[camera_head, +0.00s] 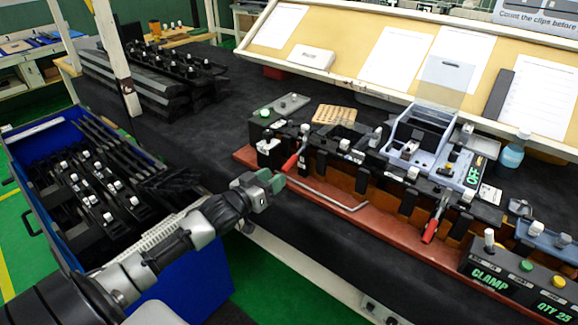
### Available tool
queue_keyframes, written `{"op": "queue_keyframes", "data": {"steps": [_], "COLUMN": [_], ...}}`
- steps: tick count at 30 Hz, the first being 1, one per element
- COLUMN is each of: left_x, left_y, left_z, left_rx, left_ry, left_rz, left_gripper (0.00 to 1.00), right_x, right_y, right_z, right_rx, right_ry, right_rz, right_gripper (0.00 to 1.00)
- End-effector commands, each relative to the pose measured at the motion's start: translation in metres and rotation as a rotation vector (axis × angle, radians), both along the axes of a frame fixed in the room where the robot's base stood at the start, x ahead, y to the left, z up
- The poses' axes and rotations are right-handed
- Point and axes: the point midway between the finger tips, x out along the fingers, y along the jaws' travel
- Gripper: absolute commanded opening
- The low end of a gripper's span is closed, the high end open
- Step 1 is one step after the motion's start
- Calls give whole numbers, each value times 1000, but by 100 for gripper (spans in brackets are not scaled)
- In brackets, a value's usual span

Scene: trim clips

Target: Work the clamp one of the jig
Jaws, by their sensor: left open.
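The jig (300,188) is a long red-brown base with a row of black fixtures along it. One toggle clamp with a red handle (290,163) stands at its left end. A second red-handled clamp (431,230) stands toward its right end. I cannot tell from labels which is clamp one. My left gripper (277,183) reaches in from the lower left, open and empty, its green fingertips just below and left of the left red handle. Contact with the handle is not visible. My right gripper is not in view.
A control box (478,286) marked CLAMP, with buttons, stands at the lower right. A blue crate (190,285) of black trim parts stands at the left. A grey device (420,140) sits behind the jig. A bent metal rod (330,196) runs along the jig's front.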

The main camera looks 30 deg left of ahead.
Motion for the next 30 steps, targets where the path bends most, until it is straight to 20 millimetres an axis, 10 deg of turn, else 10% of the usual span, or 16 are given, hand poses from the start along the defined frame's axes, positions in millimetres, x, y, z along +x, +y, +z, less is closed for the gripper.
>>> {"op": "queue_keyframes", "data": {"steps": [12, 24, 30], "left_x": [61, 67, 67], "left_y": [-9, -10, -10], "left_z": [1, -1, -1], "left_rx": [2, 2, 2], "left_ry": [0, 2, 2], "left_rz": [1, 1, 1], "left_gripper": [43, 43, 14], "right_x": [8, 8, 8], "right_y": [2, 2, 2], "right_z": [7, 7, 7], "right_rx": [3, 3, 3], "right_ry": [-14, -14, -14], "right_rz": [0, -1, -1], "right_gripper": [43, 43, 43]}}
